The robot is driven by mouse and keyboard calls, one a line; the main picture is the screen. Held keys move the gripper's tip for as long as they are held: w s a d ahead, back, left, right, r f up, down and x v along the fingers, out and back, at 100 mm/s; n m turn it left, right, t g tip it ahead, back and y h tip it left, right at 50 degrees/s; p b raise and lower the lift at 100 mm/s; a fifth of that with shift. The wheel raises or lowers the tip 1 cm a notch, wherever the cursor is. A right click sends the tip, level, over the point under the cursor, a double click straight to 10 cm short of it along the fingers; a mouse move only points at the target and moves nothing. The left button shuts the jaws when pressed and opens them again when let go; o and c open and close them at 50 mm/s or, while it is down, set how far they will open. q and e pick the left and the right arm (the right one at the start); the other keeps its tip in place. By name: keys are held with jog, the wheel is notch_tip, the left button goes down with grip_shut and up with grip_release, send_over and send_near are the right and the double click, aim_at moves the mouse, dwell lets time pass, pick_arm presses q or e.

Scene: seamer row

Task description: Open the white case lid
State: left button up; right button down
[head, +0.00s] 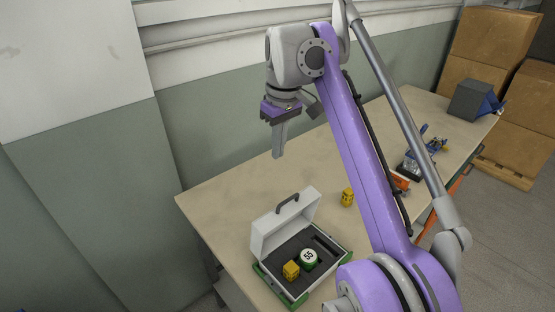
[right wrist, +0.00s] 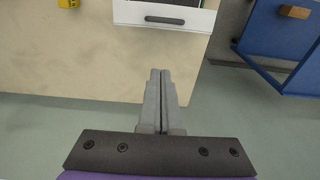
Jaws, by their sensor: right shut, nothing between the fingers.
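The white case (head: 330,245) stands on the table in the head view. Its white lid (head: 272,228), with a dark handle (head: 288,204), is raised and leans back, so the dark foam inside shows. In the right wrist view the lid (right wrist: 196,19) and its grey handle (right wrist: 165,20) show at the top edge. My right gripper (head: 278,155) is shut and empty, pointing down above the table, behind and above the case and apart from it. Its closed fingers also show in the right wrist view (right wrist: 160,75). My left gripper is not in view.
Another yellow piece (head: 347,197) stands on the table (head: 225,200). Blue tools (head: 432,144) and a grey box (head: 468,101) lie farther right. Cardboard boxes (head: 490,45) stand beyond.

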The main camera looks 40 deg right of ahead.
aim_at(295, 212)
jog(key=f, duration=0.3)
jog(key=s+f+b, duration=0.1)
jog(key=f, duration=0.2)
jog(key=s+f+b, duration=0.1)
jog(key=f, duration=0.2)
jog(key=shift+s+d+f, duration=0.1)
jog(key=shift+s+f, duration=0.05)
jog(key=shift+f, duration=0.2)
jog(key=shift+s+f, duration=0.15)
jog(key=shift+s, duration=0.1)
jog(key=s+p, duration=0.1)
jog(key=s, duration=0.2)
jog(key=shift+s+d+p, duration=0.2)
jog(key=shift+p, duration=0.1)
notch_tip(295, 212, up, 11)
jog(key=s+p, duration=0.1)
